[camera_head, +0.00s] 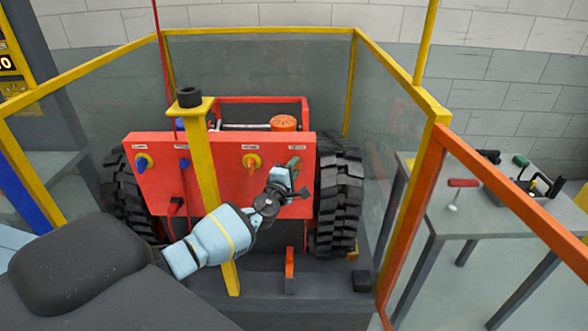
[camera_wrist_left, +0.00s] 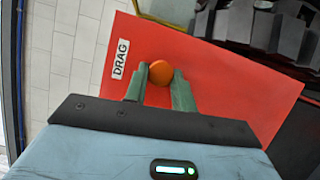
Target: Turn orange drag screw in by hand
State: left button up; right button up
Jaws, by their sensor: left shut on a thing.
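The orange drag screw (camera_wrist_left: 160,72) is a round orange knob on the red panel (camera_wrist_left: 225,75), beside the DRAG label (camera_wrist_left: 121,58). My left gripper (camera_wrist_left: 160,84) has its two green fingers closed on either side of the knob. In the head view my left gripper (camera_head: 294,172) is at the right end of the red panel (camera_head: 225,182), near the right track. The screw is hidden behind the gripper there. My right gripper is not in view.
A yellow post (camera_head: 206,175) stands in front of the panel, left of my gripper. Black tracks (camera_head: 338,195) flank the carrier. Clear screens with yellow frames surround it. A tool table (camera_head: 480,215) stands at right.

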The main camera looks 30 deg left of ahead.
pick_arm(q)
jog(key=o, duration=0.7)
jog(key=shift+d+f, duration=0.15)
jog(key=shift+f, duration=0.1)
jog(key=o, duration=0.3)
jog(key=shift+r, duration=0.2)
jog(key=shift+s, duration=0.1)
jog(key=s+d, duration=0.1)
jog(key=s, duration=0.6)
jog(key=shift+s+f, duration=0.15)
jog(key=shift+s, duration=0.2)
jog(key=shift+d, duration=0.1)
jog(key=s+d+f+n+g+h, duration=0.1)
jog(key=s+d+f+n+g, duration=0.2)
jog(key=s+d+f+n, duration=0.5)
jog(key=s+d+f+n+g+h, duration=0.2)
jog(key=s+d+f+n, duration=0.2)
jog(key=s+f+n, duration=0.8)
jog(key=s+d+f+n+g, duration=0.1)
jog(key=s+d+n, duration=0.2)
jog(key=s+n, duration=0.5)
jog(key=s+d+f+n+g+h, duration=0.1)
jog(key=s+n, duration=0.7)
jog(key=n, duration=1.3)
jog(key=d+f+g, duration=0.1)
jog(key=d, duration=0.1)
jog(key=shift+d+f+g+h, duration=0.2)
jog(key=shift+d+g+h, duration=0.1)
jog(key=shift+d, duration=0.1)
